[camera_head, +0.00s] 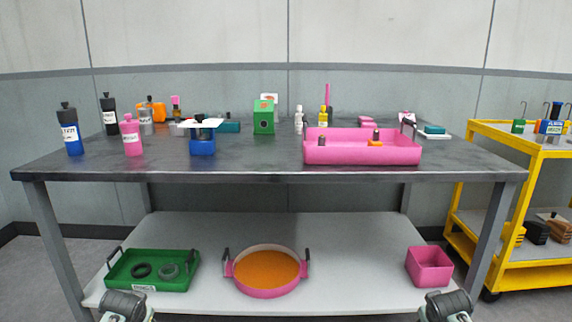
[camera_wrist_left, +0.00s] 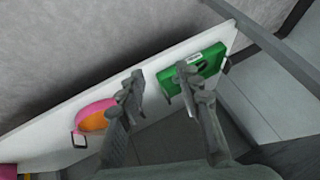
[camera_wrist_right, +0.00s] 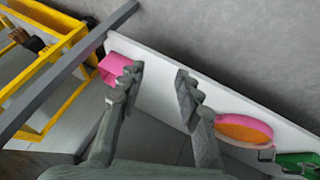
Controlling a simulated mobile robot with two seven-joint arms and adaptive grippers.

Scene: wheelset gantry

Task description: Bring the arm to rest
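My left gripper (camera_wrist_left: 160,82) is open and empty in the left wrist view, its two fingers spread apart. The lower shelf shows beyond the fingers. My right gripper (camera_wrist_right: 160,78) is also open and empty in the right wrist view, in front of the same shelf. In the head view only parts of my arms show, at the bottom left and bottom right edges; the fingertips are out of that picture. Neither gripper touches anything that I can see.
A grey workbench (camera_head: 250,160) carries bottles, a green box (camera_head: 264,117) and a pink tray (camera_head: 362,152). Its lower shelf (camera_head: 220,230) holds a green tray (camera_head: 187,283), a round pink pan (camera_head: 265,292) and a pink bin (camera_head: 429,266). A yellow cart (camera_head: 510,282) stands right.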

